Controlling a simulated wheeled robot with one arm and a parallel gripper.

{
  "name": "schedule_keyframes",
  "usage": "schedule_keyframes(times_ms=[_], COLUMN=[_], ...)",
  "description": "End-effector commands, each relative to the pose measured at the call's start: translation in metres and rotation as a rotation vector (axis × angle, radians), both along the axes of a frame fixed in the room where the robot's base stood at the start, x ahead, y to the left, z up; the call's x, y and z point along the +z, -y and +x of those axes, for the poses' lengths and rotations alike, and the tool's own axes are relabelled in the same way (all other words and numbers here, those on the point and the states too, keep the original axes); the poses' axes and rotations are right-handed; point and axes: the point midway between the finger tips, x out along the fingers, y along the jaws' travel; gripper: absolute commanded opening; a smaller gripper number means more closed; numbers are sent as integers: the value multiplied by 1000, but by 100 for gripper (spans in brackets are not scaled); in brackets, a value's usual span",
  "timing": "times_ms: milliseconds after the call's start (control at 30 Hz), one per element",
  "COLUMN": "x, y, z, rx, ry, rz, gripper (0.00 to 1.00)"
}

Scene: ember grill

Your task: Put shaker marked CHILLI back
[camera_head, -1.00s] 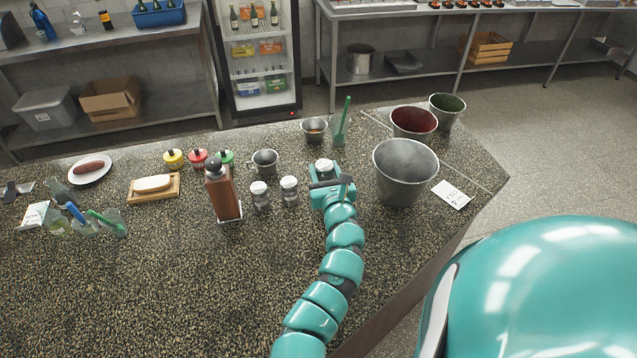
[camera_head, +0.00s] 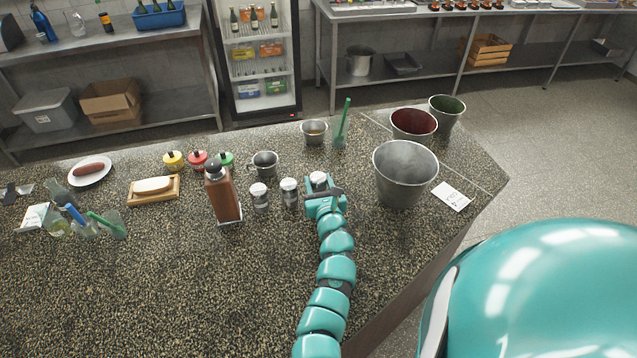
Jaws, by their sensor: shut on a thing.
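My gripper (camera_head: 320,186) is shut on a shaker (camera_head: 318,178) with a pale top, at the right end of a row of shakers on the counter. Most of its body is hidden by my gripper, and I cannot read its marking. Two similar shakers stand to its left, one close by (camera_head: 289,192) and one farther left (camera_head: 260,196). Their labels are too small to read. I cannot tell whether the held shaker touches the counter.
A large metal bucket (camera_head: 402,178) stands to the right. A metal cup (camera_head: 265,164) and a small pot (camera_head: 314,132) are behind. The counter (camera_head: 210,290) in front is clear.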

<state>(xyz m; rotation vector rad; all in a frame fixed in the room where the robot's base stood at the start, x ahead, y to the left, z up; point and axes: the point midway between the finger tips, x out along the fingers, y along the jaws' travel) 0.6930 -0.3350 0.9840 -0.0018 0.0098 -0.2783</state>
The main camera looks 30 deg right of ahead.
Motion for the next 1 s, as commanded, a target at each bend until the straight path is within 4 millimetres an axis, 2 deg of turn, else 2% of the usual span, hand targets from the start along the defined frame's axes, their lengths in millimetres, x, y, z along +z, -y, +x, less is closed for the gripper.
schedule_keyframes(times_ms=[433,467,567,1000], x=[-6,-5,-5,-1], y=[0,0,0,-2], z=[0,0,0,-4], rx=[0,1,1,0], ry=[0,0,0,1], rz=[0,0,0,1], gripper=[28,49,67,67])
